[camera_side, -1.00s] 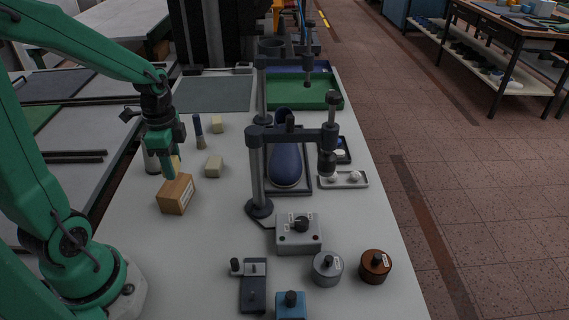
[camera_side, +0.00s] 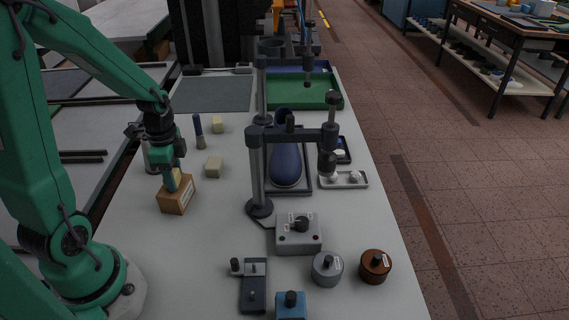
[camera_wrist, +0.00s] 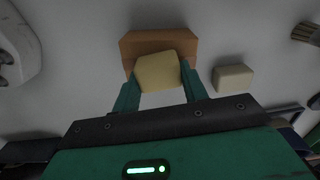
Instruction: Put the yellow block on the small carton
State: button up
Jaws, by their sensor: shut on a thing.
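The yellow block (camera_wrist: 158,72) is between the two green fingers of my gripper (camera_wrist: 160,88) in the wrist view, slightly turned. In the side view the block (camera_side: 175,178) is partly hidden by my gripper (camera_side: 170,182). The small carton (camera_side: 177,197) is a brown box standing on the table. It also shows in the wrist view (camera_wrist: 133,46), directly beyond the block and partly covered by it. The block overlaps the carton's top in the side view. I cannot tell whether it touches the carton.
A pale block (camera_side: 214,167) stands right of the carton, and another (camera_side: 217,125) lies farther back beside a brush (camera_side: 199,132). A metal cylinder (camera_side: 152,160) stands behind my gripper. A stand with a blue shoe last (camera_side: 286,163) is to the right. The front left table is clear.

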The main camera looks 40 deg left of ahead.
aim_at(175, 175)
jog(key=shift+f, duration=0.15)
jog(key=o, duration=1)
jog(key=shift+r, duration=6.2)
jog(key=shift+d, duration=0.1)
jog(key=shift+s+d+r+n+t, duration=0.9)
jog(key=shift+d+n, duration=0.6)
jog(key=shift+d, duration=0.55)
jog(key=shift+s+d+r+n+t, duration=0.65)
jog(key=shift+d+r+n+t, duration=0.4)
jog(key=shift+d+n, duration=0.75)
jog(key=shift+s+d+r+n+t, duration=0.8)
jog(key=shift+d+r+n, duration=0.35)
jog(key=shift+d, duration=1.2)
